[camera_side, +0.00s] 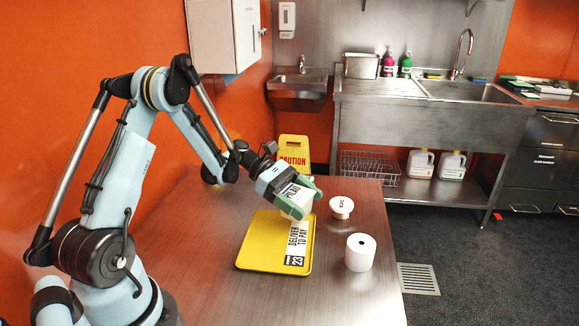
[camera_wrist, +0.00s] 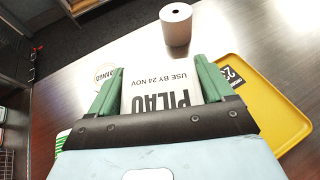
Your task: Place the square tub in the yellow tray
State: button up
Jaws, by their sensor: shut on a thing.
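The square tub (camera_side: 293,199) is white with a dark PILAU label. My gripper (camera_side: 296,196) is shut on it, with green fingers on either side, and holds it tilted above the back part of the yellow tray (camera_side: 252,257). In the wrist view the tub (camera_wrist: 158,83) sits between the two green fingers of my gripper (camera_wrist: 160,92), its label reading PILAU and USE BY 24 NOV. The tray (camera_wrist: 285,117) shows at the right there. The tub's lower side is hard to make out.
A white paper roll (camera_side: 360,252) stands right of the tray; it also shows in the wrist view (camera_wrist: 176,25). A small round labelled tub (camera_side: 342,207) stands behind the roll. A yellow caution sign (camera_side: 294,152) is beyond the table's back edge. The table's front is clear.

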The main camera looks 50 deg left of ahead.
jog(key=shift+f, duration=1)
jog(key=shift+f, duration=0.25)
jog(key=o, duration=1.1)
